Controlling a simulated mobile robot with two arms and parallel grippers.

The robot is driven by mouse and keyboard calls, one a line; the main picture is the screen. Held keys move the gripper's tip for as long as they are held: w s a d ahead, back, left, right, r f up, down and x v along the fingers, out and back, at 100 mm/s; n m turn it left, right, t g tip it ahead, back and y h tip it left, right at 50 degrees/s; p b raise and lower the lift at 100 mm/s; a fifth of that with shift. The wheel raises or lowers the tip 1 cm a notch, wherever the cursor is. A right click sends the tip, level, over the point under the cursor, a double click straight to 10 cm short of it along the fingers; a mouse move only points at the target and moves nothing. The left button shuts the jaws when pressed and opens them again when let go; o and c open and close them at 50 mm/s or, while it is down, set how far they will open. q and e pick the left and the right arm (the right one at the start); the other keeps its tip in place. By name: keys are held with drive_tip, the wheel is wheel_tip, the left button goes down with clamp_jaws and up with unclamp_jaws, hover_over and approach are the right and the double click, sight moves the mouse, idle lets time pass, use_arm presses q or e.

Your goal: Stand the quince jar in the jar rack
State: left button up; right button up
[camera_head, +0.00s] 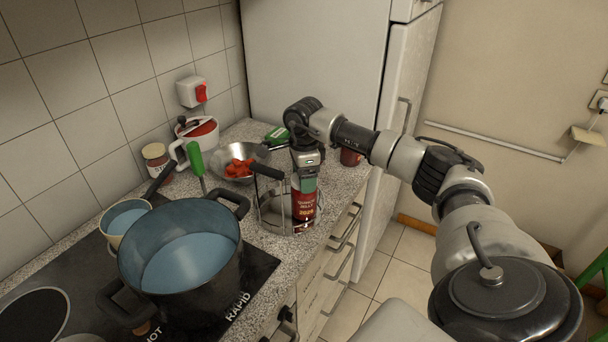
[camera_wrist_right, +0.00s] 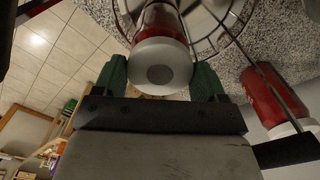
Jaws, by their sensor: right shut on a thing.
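The quince jar (camera_head: 304,207) is red, with a label reading quince jelly. It stands upright at the right side of the wire jar rack (camera_head: 262,214) on the counter. My right gripper (camera_head: 304,172) is shut on it near its top. The right wrist view shows the jar's pale lid (camera_wrist_right: 162,66) between the green fingers of the right gripper (camera_wrist_right: 162,80), with the rack's wires (camera_wrist_right: 238,18) beyond. I cannot tell whether the jar's base rests inside the rack. My left gripper is not in view.
A big dark pot (camera_head: 180,255) stands on the hob at the left. A steel bowl with red pieces (camera_head: 240,160) stands behind the rack. A dark red container (camera_head: 350,157) stands by the fridge. Another red jar (camera_wrist_right: 268,98) shows in the right wrist view.

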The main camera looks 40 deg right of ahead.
drive_tip(key=shift+f, duration=0.2)
idle(0.3)
drive_tip(key=o, duration=1.1)
wheel_tip(320, 180, up, 10)
drive_tip(key=p, duration=0.6)
drive_tip(key=shift+p, duration=0.4)
drive_tip(key=shift+s, duration=0.1)
